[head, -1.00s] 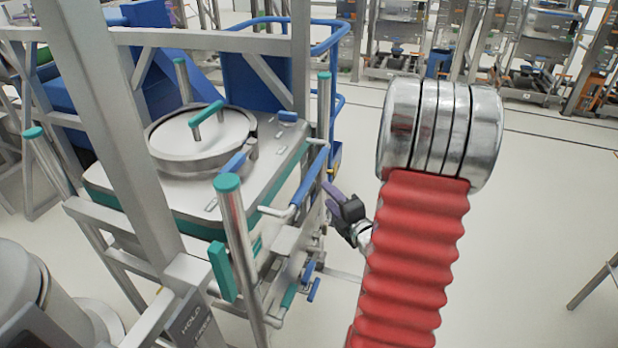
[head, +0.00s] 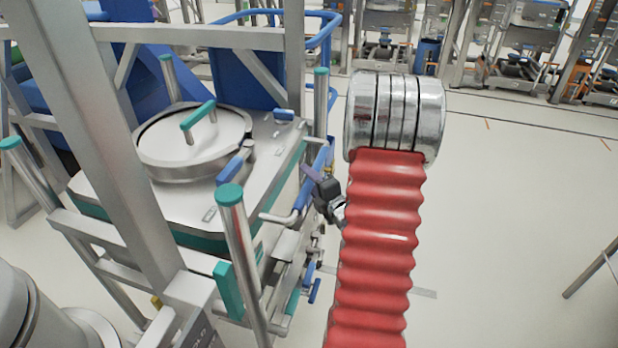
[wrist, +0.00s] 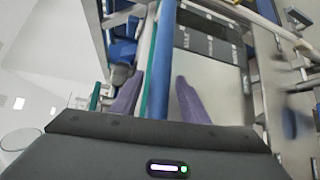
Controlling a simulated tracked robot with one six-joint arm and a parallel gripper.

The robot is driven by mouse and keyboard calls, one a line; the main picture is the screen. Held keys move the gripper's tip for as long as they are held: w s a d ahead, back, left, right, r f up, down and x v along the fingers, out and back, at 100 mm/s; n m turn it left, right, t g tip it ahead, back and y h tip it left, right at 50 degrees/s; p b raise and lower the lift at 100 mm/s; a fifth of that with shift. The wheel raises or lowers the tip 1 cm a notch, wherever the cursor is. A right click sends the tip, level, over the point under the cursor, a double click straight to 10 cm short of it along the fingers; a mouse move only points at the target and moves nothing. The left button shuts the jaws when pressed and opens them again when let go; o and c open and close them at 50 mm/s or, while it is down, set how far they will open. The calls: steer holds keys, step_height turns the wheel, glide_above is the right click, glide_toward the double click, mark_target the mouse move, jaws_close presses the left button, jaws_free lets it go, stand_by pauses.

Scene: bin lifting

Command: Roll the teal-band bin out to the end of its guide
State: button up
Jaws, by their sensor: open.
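The teal-band bin (head: 272,165) is a steel box with a round lid (head: 165,140) and a teal handle (head: 198,116) on top. A teal band (head: 197,241) runs around it below the top plate. It stands inside a metal frame. My gripper (head: 309,172) is at the bin's right side, close to an upright blue bar (head: 329,155). In the wrist view the purple fingers of my gripper (wrist: 157,95) are apart, with a blue bar (wrist: 160,75) running between them. I cannot tell whether either finger touches it. The end of the guide is not clearly visible.
Steel posts with teal caps (head: 229,194) stand around the bin, and a thick frame post (head: 95,130) crosses the left. A blue-railed cart (head: 325,30) is behind. The floor (head: 500,190) to the right is mostly clear, with a metal leg (head: 592,272) at the far right.

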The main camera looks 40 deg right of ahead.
steer(key=shift+s+d, duration=0.1)
steer(key=shift+d, duration=0.05)
steer(key=shift+c, duration=0.7)
steer(key=shift+s, duration=0.1)
jaws_close()
